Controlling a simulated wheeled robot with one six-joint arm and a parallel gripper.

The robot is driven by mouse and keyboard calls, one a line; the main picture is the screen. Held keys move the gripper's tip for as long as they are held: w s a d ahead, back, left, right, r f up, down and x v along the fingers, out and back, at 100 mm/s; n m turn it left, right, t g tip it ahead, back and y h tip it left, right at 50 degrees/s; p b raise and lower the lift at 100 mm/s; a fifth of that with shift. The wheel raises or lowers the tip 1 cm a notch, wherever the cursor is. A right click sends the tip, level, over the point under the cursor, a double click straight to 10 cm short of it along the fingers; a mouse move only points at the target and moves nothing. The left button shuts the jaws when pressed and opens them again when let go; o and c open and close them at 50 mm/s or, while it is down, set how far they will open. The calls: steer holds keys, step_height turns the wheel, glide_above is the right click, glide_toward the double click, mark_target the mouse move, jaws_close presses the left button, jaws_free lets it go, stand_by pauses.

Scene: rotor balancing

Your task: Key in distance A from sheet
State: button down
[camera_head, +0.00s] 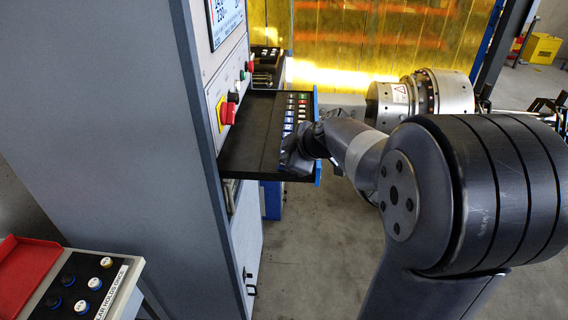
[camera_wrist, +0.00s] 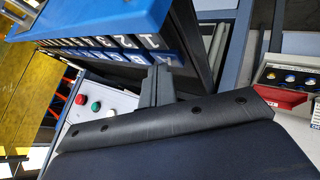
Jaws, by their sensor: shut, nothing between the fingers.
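A black keyboard shelf (camera_head: 245,135) with a blue front edge sticks out from the grey cabinet. Its rows of small keys (camera_head: 290,105) run along the outer side. In the wrist view the number keys (camera_wrist: 112,43) and a row of letter keys show large and tilted. My gripper (camera_head: 297,158) is at the near end of the key rows. In the wrist view its fingertips (camera_wrist: 160,70) are together, close to the end letter key, which looks like A. I cannot tell whether they touch it. A screen (camera_head: 226,18) shows partly cut-off digits. No sheet is clearly in view.
A red knob on a yellow plate (camera_head: 227,110) is on the cabinet front above the shelf. A metal rotor (camera_head: 440,92) is beyond my arm. A tray of discs (camera_head: 82,285) with a red bin (camera_head: 25,262) stands at lower left.

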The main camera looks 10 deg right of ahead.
steer(key=shift+f, duration=0.15)
steer(key=shift+r, duration=0.2)
stand_by(0.3)
steer(key=shift+r, duration=0.7)
steer(key=shift+r, duration=0.15)
steer(key=shift+r+p, duration=1.3)
steer(key=shift+r, duration=1.1)
stand_by(0.4)
steer(key=w+d+r+m+p, duration=0.2)
steer(key=m+p, duration=0.1)
steer(key=m, duration=0.6)
steer(key=w+d+r+m+h+p, duration=0.1)
steer(key=w+d+m+p, duration=0.1)
steer(key=m, duration=0.8)
steer(key=shift+w+d+r+p, duration=0.4)
steer(key=shift+d+p, duration=0.35)
steer(key=shift+p, duration=0.1)
